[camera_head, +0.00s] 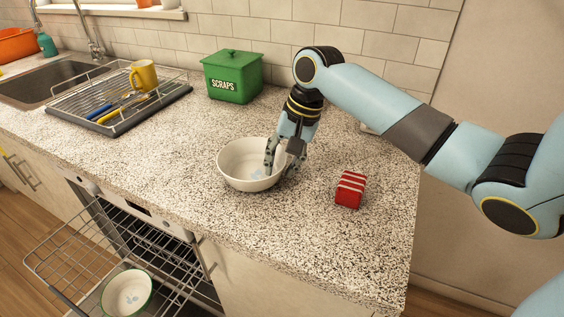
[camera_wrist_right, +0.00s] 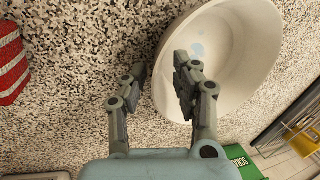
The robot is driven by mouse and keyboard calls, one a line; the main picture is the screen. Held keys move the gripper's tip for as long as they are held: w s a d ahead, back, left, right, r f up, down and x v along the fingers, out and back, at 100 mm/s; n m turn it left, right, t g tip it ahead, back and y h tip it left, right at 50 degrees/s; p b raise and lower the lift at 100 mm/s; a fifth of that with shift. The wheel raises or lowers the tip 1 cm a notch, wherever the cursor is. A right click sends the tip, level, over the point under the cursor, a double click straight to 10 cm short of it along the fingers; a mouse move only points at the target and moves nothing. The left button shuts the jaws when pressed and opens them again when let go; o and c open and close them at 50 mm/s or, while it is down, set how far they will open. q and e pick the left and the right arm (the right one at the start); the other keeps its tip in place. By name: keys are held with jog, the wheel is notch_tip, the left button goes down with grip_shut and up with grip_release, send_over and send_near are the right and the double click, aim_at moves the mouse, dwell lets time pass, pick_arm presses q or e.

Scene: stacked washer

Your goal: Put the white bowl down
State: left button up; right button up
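The white bowl (camera_head: 240,172) appears to rest upright on the speckled counter, with a faint blue mark inside. It also shows in the right wrist view (camera_wrist_right: 240,55). My right gripper (camera_head: 280,168) is at the bowl's right rim, pointing down. In the right wrist view the gripper (camera_wrist_right: 160,72) has one finger inside the bowl and one outside, with the rim between them. The fingers are apart, and a gap shows between the outer finger and the bowl wall. Part of the rim is hidden behind the fingers. My left gripper is out of view.
A red-and-white striped block (camera_head: 349,190) lies right of the bowl. A green SCRAPS bin (camera_head: 232,78) stands behind. A dish rack (camera_head: 172,95) with a yellow mug (camera_head: 144,76) is at left. Below, an open dishwasher rack (camera_head: 70,262) holds a green-rimmed bowl (camera_head: 127,294). The front counter is clear.

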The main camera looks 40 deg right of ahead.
jog(key=v, duration=1.2)
